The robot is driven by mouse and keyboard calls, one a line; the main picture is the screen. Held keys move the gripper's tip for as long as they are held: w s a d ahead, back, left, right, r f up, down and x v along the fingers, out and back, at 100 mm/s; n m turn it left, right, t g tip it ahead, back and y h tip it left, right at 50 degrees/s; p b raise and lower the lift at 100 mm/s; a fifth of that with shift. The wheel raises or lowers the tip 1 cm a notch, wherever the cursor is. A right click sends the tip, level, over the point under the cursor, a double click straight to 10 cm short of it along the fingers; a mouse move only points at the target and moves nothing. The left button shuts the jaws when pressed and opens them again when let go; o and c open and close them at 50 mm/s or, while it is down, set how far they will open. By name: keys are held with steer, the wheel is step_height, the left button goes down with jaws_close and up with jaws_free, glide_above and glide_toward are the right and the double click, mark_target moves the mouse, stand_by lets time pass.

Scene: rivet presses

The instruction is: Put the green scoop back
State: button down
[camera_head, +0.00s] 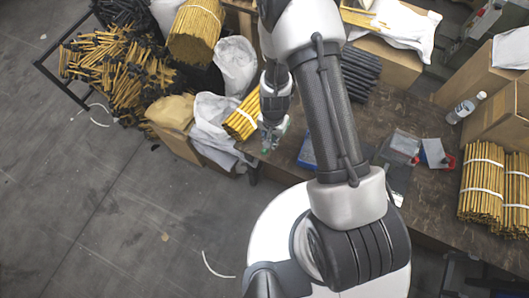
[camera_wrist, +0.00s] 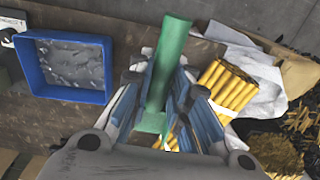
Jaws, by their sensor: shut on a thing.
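The green scoop (camera_wrist: 172,50) is between the fingers of my gripper (camera_wrist: 163,88) in the wrist view. Its long green handle points toward the top of that view, and a wider green part shows low between the fingers. My gripper is shut on it. In the head view my gripper (camera_head: 272,128) is near the table's left edge, beside the yellow bundle, and only a little green shows there. A blue tray (camera_wrist: 108,70) with grey small contents lies left of the scoop in the wrist view. In the head view the tray (camera_head: 305,160) is partly hidden by my arm.
A bundle of yellow rods (camera_head: 242,118) and white bags (camera_head: 212,120) lie left of my gripper. Bound yellow bundles (camera_head: 482,180), a clear bottle (camera_head: 466,107) and cardboard boxes (camera_head: 498,75) stand at the right. Bare tabletop (camera_head: 435,205) shows at the right.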

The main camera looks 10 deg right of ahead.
mark_target(270, 161)
step_height(270, 161, down, 20)
steer(key=b, duration=1.8)
steer(key=shift+w+d, duration=0.1)
steer(key=shift+d, duration=0.05)
steer(key=shift+r, duration=0.1)
steer(key=c, duration=2)
jaws_free()
steer(key=shift+f, duration=0.2)
steer(key=o, duration=0.5)
